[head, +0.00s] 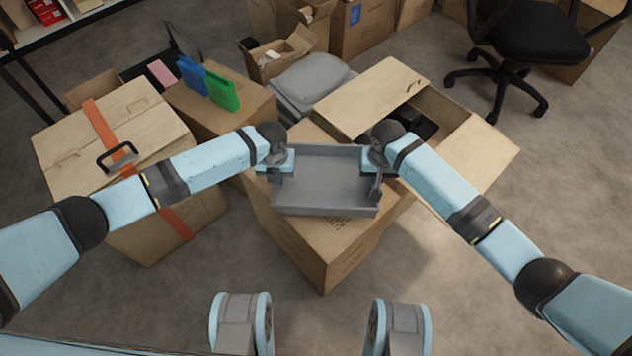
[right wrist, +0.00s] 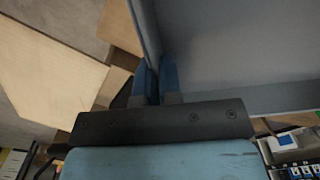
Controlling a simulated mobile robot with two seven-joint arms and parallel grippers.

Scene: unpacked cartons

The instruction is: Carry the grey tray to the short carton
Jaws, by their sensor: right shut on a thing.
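The grey tray (head: 325,183) is a shallow, empty, rectangular tray, level over the top of a brown carton (head: 325,255) in the middle of the head view. I cannot tell whether it rests on that carton or hangs just above it. My right gripper (head: 376,188) is shut on the tray's right wall; in the right wrist view its blue fingers (right wrist: 155,82) lie on either side of the tray wall (right wrist: 146,35). My left gripper (head: 275,178) is at the tray's left wall; its fingers are too small and covered to read.
A taped carton (head: 110,150) with a black handle stands left. Behind it, a carton carries blue (head: 192,76) and green (head: 222,92) binders. An open carton (head: 465,135) with raised flaps stands right, and an office chair (head: 525,40) behind it. Floor at front right is clear.

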